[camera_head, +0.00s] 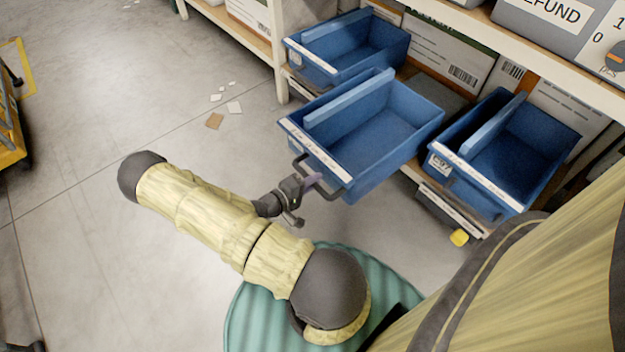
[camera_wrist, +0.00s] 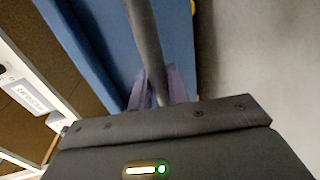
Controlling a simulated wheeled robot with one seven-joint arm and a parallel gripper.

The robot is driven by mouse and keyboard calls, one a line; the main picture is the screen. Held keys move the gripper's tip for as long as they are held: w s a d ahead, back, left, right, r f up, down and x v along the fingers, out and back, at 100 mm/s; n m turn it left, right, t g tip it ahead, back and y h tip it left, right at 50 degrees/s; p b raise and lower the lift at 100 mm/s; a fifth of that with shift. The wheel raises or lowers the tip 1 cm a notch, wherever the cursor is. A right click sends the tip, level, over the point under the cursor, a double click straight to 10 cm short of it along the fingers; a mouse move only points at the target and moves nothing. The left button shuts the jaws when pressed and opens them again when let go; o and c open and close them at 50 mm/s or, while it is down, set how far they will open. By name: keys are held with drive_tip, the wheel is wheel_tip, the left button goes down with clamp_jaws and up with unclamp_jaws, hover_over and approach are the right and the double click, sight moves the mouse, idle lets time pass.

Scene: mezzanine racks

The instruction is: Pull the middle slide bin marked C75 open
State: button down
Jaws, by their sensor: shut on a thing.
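The middle blue slide bin (camera_head: 375,165) sticks out from the shelf, further than the bins on both sides. It has a white strip along its front rim and a dark bar handle (camera_head: 328,190) on its front. I cannot read a C75 mark on it. My gripper (camera_head: 312,181) is at the left part of this handle, its purple fingers shut on the bar. In the wrist view the handle bar (camera_wrist: 147,45) runs between the fingers (camera_wrist: 155,88), in front of the bin's blue front face (camera_wrist: 85,45). The bin's inside looks empty.
A left blue bin (camera_head: 340,62) and a right blue bin (camera_head: 478,185) sit on the same low shelf. Paper scraps (camera_head: 214,121) lie on the floor. The floor left of the rack is mostly open.

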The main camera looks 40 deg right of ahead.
drive_tip(key=shift+w, duration=0.15)
drive_tip(key=c, duration=1.4)
unclamp_jaws()
drive_tip(key=p+v, duration=0.5)
drive_tip(key=v, duration=1.2)
drive_tip(key=shift+a, duration=0.25)
